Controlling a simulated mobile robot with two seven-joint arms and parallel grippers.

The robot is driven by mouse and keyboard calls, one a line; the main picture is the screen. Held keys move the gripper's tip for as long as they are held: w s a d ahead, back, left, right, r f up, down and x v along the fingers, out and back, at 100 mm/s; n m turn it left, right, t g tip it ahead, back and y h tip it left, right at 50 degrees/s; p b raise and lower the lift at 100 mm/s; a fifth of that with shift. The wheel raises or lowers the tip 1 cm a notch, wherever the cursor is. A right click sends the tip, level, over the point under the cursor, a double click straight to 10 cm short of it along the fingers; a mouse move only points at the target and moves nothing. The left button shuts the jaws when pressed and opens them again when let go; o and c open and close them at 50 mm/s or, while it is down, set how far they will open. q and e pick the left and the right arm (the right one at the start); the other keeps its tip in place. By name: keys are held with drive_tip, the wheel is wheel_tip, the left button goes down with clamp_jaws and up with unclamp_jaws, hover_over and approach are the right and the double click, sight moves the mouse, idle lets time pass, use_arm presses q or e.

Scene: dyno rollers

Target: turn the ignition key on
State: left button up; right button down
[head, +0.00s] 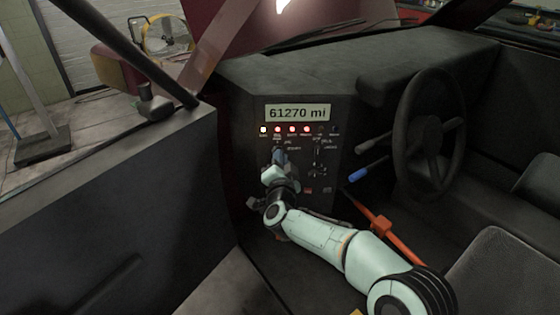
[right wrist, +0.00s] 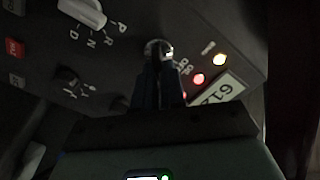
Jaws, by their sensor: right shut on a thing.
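The ignition (right wrist: 157,47) is a round metal-rimmed lock on the dark dash panel in the right wrist view, with a small shiny bit of the key at its right side. My right gripper (right wrist: 160,75) is shut at this lock, its dark fingers pointing straight at it. The key between the fingers is mostly hidden, so its turn angle is unclear. In the head view my right gripper (head: 279,157) is at the left of the panel (head: 340,110), below the lights, and covers the lock. My left gripper is out of view.
The display (head: 298,112) reads 61270 mi, above a row of lights (head: 291,129), several of them lit. A gear lever (right wrist: 84,12) marked P, R, N, D is nearby. The steering wheel (head: 425,130) and an orange-red lever (head: 382,229) are to the right.

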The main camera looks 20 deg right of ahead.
drive_tip(key=c, duration=1.2)
unclamp_jaws()
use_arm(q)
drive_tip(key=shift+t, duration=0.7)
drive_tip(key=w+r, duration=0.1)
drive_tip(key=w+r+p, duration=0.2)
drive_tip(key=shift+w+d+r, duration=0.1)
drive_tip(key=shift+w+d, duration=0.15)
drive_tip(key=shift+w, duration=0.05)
use_arm(e)
drive_tip(key=v, duration=1.3)
drive_tip(key=shift+s, duration=0.2)
drive_tip(key=shift+a, duration=0.1)
